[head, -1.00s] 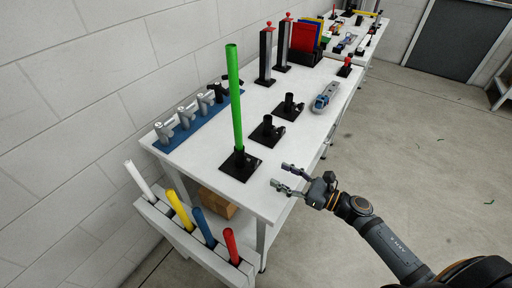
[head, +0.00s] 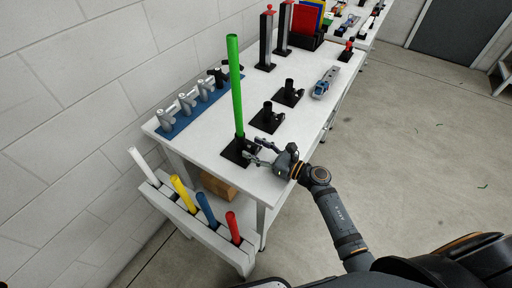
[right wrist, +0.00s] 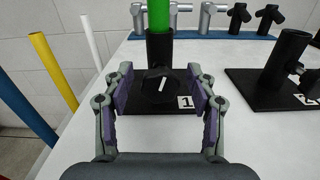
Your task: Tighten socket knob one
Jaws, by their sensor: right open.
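Socket one is a black holder on a square black base (head: 231,157), with a label "1" beside it in the right wrist view (right wrist: 186,102). A tall green tube (head: 236,90) stands upright in it. Its black knob (right wrist: 158,85), with a white line on its face, points toward my right gripper. My right gripper (right wrist: 160,88) is open, its two fingers on either side of the knob; I cannot tell whether they touch it. In the head view the right gripper (head: 254,152) is at the socket's right side. My left gripper is not in view.
Two empty black sockets (head: 267,119) (head: 290,94) stand farther along the white table (head: 205,140). Grey fittings (head: 186,102) sit on a blue strip by the wall. A rack with white, yellow, blue and red tubes (head: 232,228) stands at the table's near end.

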